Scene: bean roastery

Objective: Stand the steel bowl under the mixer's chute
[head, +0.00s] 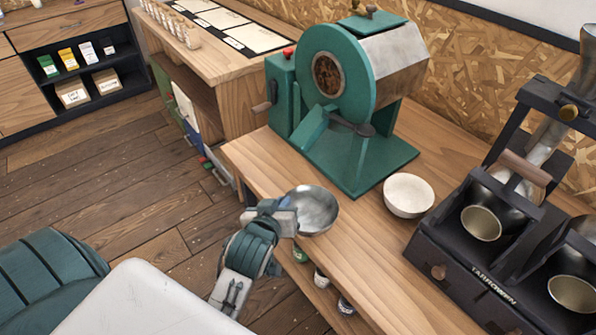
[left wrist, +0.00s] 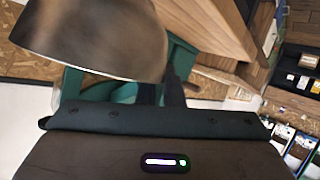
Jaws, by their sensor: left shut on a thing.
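The steel bowl (head: 314,209) is at the front edge of the wooden bench, its open side up. My left gripper (head: 284,221) is shut on the bowl's near left side. In the left wrist view the bowl's curved steel side (left wrist: 95,40) fills the upper left. I cannot tell if the bowl touches the bench. The green mixer (head: 335,75) stands behind it, with its chute (head: 314,125) sloping down at the front left over the green base. The bowl is in front of the base, not under the chute. My right gripper is not in view.
A white bowl (head: 409,194) stands right of the mixer base. A dark roaster unit (head: 480,270) with metal cups fills the right side. The bench top (head: 355,255) is bare in front. A lower shelf beneath the bench edge holds small items.

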